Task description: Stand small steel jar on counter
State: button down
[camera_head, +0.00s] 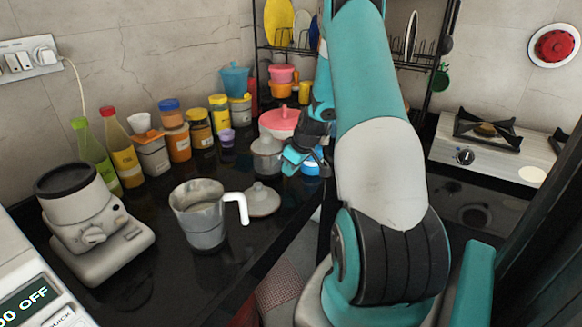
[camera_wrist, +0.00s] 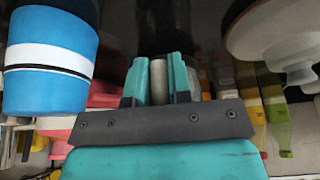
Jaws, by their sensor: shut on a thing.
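The small steel jar (camera_head: 266,158) is grey with a lid-like top. It looks upright in the head view, at the middle of the dark counter. My gripper (camera_head: 292,161) is at its right side, with teal fingers against it. In the wrist view my gripper (camera_wrist: 161,82) is shut on a narrow grey part of the jar (camera_wrist: 159,74), which shows between the fingers. The fingers hide much of the jar there. I cannot tell whether its base touches the counter (camera_head: 160,205).
A steel mug (camera_head: 203,222) with a white handle and a pale lid (camera_head: 262,201) stand nearer the front. A blue cup (camera_wrist: 50,62) is close beside my gripper. Several spice jars and bottles (camera_head: 125,155) line the wall. A grey appliance (camera_head: 90,220) stands at left.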

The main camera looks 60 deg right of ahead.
jog(key=shift+f+b, duration=0.4)
jog(key=shift+f, duration=0.1)
jog(key=c, duration=1)
grip_release()
jog(key=shift+o, duration=0.2)
jog(key=b+v, duration=0.2)
jog(key=v, duration=1.5)
jog(key=w+a+r+n+g+y, duration=0.1)
jog(key=w+a+r+n, duration=0.1)
jog(key=a, duration=1)
jog(key=w+a+r+n+y, duration=0.1)
jog(key=w+a+r+y, duration=0.15)
jog(key=a, duration=0.95)
jog(key=s+a+n+g, duration=0.1)
jog(key=s+a, duration=0.7)
jog(key=a, duration=0.3)
jog(key=s+a+n+g, duration=0.2)
jog(key=s+a, duration=0.7)
jog(key=a, duration=0.2)
jog(key=shift+a+n+g+y, duration=0.3)
jog(key=shift+y, duration=0.05)
